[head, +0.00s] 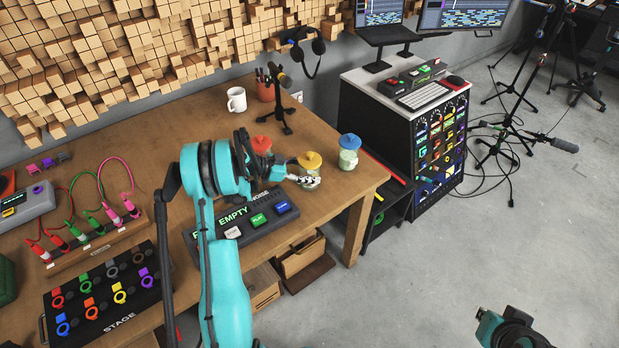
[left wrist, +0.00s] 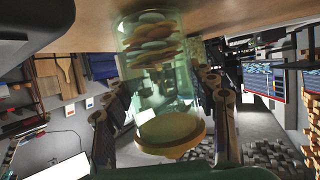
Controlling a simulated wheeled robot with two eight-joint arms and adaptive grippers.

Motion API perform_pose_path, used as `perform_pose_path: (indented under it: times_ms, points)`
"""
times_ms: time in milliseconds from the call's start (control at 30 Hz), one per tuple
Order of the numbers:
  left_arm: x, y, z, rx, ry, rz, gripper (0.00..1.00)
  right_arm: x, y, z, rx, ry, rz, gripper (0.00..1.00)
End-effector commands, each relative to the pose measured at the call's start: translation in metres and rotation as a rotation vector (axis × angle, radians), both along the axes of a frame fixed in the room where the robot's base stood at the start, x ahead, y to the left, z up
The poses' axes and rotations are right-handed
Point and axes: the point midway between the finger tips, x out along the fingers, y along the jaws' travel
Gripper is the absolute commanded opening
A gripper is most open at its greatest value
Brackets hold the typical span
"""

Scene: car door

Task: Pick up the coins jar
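The jar with the yellow lid (head: 310,159) stands near the table's right end. In the left wrist view, which is upside down, this clear greenish coins jar (left wrist: 155,90) holds several flat round coin-like discs, and its bottom is at the table. My left gripper (head: 303,180) is at this jar. Its dark fingers (left wrist: 165,100) lie on both sides of the glass, very close to it. I cannot tell whether they press on it. Only a teal and dark part of my right arm shows at the lower right; its gripper is out of view.
A red-lidded jar (head: 262,145) is just left, partly behind my arm. A blue-lidded jar (head: 349,150) is just right, near the table edge. A button panel (head: 240,222), a mug (head: 237,100), a pencil cup (head: 265,88) and a small stand (head: 282,115) are around.

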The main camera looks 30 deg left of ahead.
Motion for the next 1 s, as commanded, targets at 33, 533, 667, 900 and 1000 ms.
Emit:
perform_pose_path:
  times_ms: [33,533,667,900,1000]
  points:
    - [0.0,0.0,0.0,0.0,0.001,-0.001,0.02,0.0,0.0,0.0,0.0,0.0,0.0,0.0]
    - [0.0,0.0,0.015,-0.001,0.0,-0.001,0.0,0.0,0.0,0.007,0.0,0.0,0.0,0.0]
    - [0.0,0.0,0.032,-0.002,-0.001,-0.001,0.0,0.0,0.0,0.016,0.0,0.0,0.0,0.0]
    - [-0.007,-0.025,0.059,-0.001,-0.002,-0.002,0.0,0.0,0.0,0.029,0.0,0.0,0.0,0.0]
    - [-0.014,-0.045,0.072,-0.002,-0.001,-0.004,0.0,0.0,0.0,0.036,0.0,0.0,0.0,0.0]
